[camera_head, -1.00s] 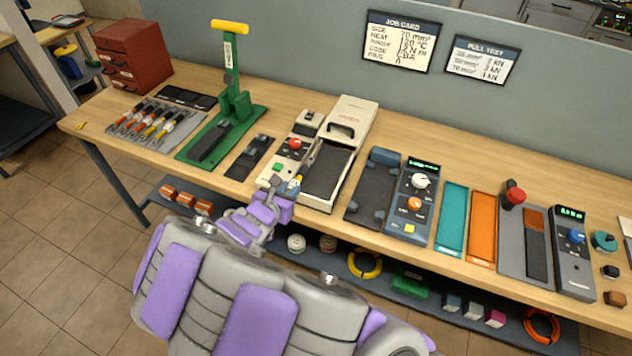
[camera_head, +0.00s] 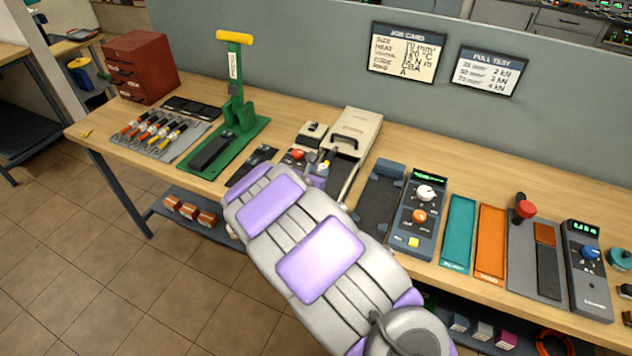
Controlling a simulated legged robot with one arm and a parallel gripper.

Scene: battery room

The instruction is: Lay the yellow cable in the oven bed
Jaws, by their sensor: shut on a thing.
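The beige oven (camera_head: 357,128) stands mid-bench with a handled cover at its back. Its dark bed lies in front of the cover and is mostly hidden behind my arm. My gripper (camera_head: 320,178) is over the front of the oven, largely hidden by my arm. It is shut on the yellow cable (camera_head: 325,164), of which only a short dark and yellow end shows, pointing up toward the cover. I cannot tell whether the cable touches the bed.
A grey mat (camera_head: 165,140) with several cables lies at the left, beside a green press (camera_head: 238,115). A red button (camera_head: 297,154) is just left of my gripper. A blue-grey control box (camera_head: 424,212), teal tray (camera_head: 459,230) and orange tray (camera_head: 491,240) stand to the right.

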